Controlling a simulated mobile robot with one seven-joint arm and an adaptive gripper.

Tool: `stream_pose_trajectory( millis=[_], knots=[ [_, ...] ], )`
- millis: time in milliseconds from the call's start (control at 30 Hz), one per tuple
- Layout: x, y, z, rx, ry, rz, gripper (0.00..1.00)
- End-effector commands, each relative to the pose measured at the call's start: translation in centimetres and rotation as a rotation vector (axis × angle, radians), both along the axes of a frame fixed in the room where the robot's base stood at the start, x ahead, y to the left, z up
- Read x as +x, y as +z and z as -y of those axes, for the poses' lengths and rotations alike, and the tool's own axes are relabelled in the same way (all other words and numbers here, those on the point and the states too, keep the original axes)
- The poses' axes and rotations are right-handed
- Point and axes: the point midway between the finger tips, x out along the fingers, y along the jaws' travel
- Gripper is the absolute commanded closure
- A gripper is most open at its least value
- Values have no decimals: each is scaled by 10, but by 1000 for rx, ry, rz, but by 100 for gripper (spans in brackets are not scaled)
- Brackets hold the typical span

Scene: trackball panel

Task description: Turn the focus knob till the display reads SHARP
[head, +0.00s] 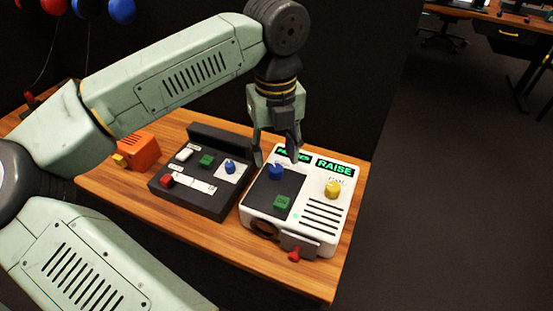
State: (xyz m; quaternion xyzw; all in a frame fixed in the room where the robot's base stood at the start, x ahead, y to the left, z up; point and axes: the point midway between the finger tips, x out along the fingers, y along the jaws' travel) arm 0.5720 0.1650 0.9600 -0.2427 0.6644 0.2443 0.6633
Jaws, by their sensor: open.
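A white device (319,234) stands on the table with a dark panel on its top. A blue knob (276,172) and a green button (282,202) are on that panel. A yellow knob (332,189) is on the white part, with a label too small to read. I cannot tell which knob is the focus knob. One green-lit display (335,167) reads RAISE. A second display (287,153) beside it is partly hidden by my gripper. My gripper (276,158) points down, open, with its fingers apart over the blue knob's side of the device; contact cannot be made out.
A dark control box (190,200) with red, white, green and blue controls stands close left of the device. An orange box (138,151) is farther left. A red lever (294,254) is at the device's front. The wooden table (270,263) has bare room in front.

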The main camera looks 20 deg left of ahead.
Motion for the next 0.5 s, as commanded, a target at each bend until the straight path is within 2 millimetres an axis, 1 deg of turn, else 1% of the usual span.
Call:
stream_pose_trajectory(
  millis=[100,200,333,500],
  knots=[
    [-1,-18,1,-3,-2,0,56],
    [0,-30,1,-3,-3,0,56],
    [0,-38,1,-3,-2,1,56],
    [0,-41,1,-2,-2,2,56]
  ],
)
